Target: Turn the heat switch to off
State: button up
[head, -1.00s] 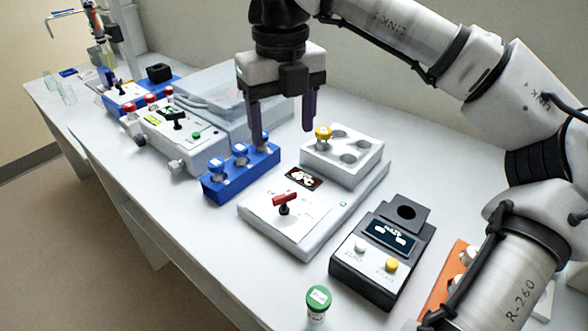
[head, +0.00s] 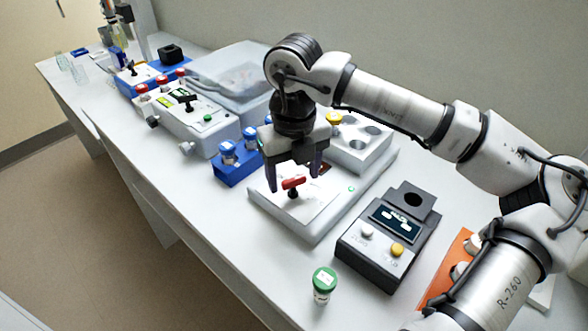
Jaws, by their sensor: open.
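A red-handled switch (head: 294,183) stands on the white heater unit (head: 318,226), in front of its block with round wells (head: 352,153). It appears to be the heat switch; its markings are too small to read. The handle lies nearly level across the picture, its right end slightly higher. My gripper (head: 295,180) points down at the switch with its jaws open. One dark finger shows on each side of the red handle in the picture. I cannot tell whether either finger touches it.
A blue rack (head: 232,172) with blue-capped vials stands left of the heater unit. A dark device (head: 378,258) with white and yellow knobs stands to the right. A green-capped vial (head: 323,282) is near the front edge. A yellow-capped vial (head: 334,118) sits in the block.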

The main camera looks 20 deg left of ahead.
jog(key=shift+c, duration=0.4)
jog(key=c, duration=0.9)
jog(key=shift+f+n+b, duration=0.15)
jog(key=shift+n+b, duration=0.25)
jog(key=shift+b, duration=0.05)
jog(key=shift+n+b, duration=1.25)
jog(key=shift+n, duration=0.15)
jog(key=n+b, duration=0.2)
jog(key=n, duration=0.3)
jog(key=shift+a, duration=0.1)
jog(key=shift+n, duration=0.3)
